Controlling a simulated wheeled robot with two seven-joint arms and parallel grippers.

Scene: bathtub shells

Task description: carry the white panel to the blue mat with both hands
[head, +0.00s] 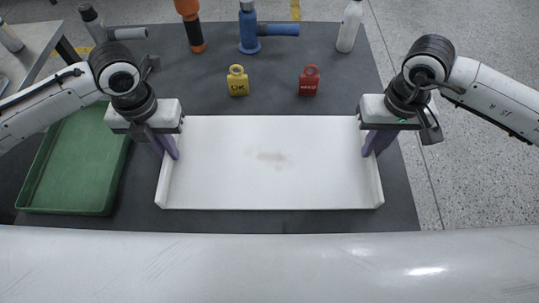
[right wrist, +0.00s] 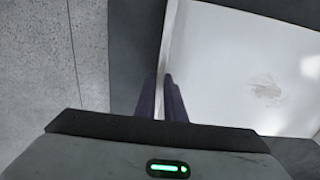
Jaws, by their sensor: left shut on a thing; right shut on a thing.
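The white panel (head: 272,165) lies level in the middle of the head view, wide and shallow with low upright walls at its left and right ends. A faint brownish smudge marks its middle. My left gripper (head: 171,147) is shut on the panel's left end wall. My right gripper (head: 373,145) is shut on its right end wall. In the right wrist view, the right fingers (right wrist: 163,103) straddle the thin wall of the panel (right wrist: 245,70). I cannot tell whether the panel touches the surface below. No blue mat can be made out.
The dark grey tabletop (head: 300,222) lies under the panel. A green tray (head: 75,170) is at the left.

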